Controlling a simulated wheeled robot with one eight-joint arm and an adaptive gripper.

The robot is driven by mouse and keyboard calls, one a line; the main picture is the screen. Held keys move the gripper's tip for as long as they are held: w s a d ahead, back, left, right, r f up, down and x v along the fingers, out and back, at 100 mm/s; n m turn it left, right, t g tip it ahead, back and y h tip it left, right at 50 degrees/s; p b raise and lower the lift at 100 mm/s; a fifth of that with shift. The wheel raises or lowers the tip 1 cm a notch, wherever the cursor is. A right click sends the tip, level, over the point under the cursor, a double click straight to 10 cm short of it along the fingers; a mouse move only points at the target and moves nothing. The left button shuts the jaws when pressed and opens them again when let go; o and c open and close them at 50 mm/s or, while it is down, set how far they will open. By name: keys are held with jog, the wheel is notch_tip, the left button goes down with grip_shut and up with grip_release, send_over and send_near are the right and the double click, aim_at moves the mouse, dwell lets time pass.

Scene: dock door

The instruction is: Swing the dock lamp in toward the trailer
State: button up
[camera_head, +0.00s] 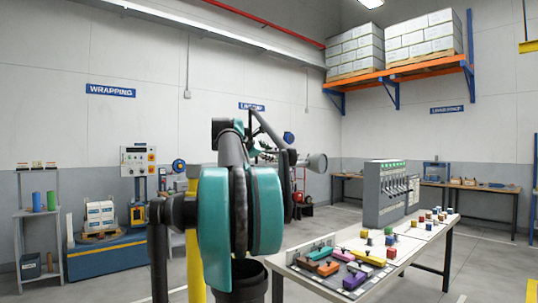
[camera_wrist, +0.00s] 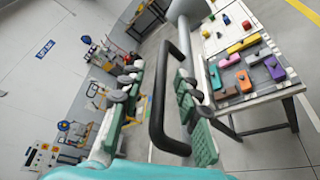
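The dock lamp shows in the head view as a grey, flared lamp head (camera_head: 315,163) just right of my arm. In the wrist view, a grey cylindrical part (camera_wrist: 190,10), apparently of the lamp, lies at the top. A black U-shaped handle (camera_wrist: 157,105) stands in the middle of the wrist view. My gripper (camera_wrist: 157,82) is open, with green-padded fingers on both sides of the handle. A gap shows between the left finger and the bar; contact on the right side cannot be told. In the head view my teal arm hides most of the gripper and the lamp's mounting.
A yellow post (camera_head: 194,250) stands behind my arm. A white table (camera_head: 325,290) at right holds coloured blocks and a grey switch cabinet (camera_head: 385,205). A shelf rack (camera_head: 38,212) and a blue platform (camera_head: 105,262) stand at left. Open floor lies at front left.

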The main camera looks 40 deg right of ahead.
jog(key=shift+w+d+f, duration=0.1)
jog(key=shift+w+d, duration=0.1)
jog(key=shift+d, duration=0.3)
grip_shut()
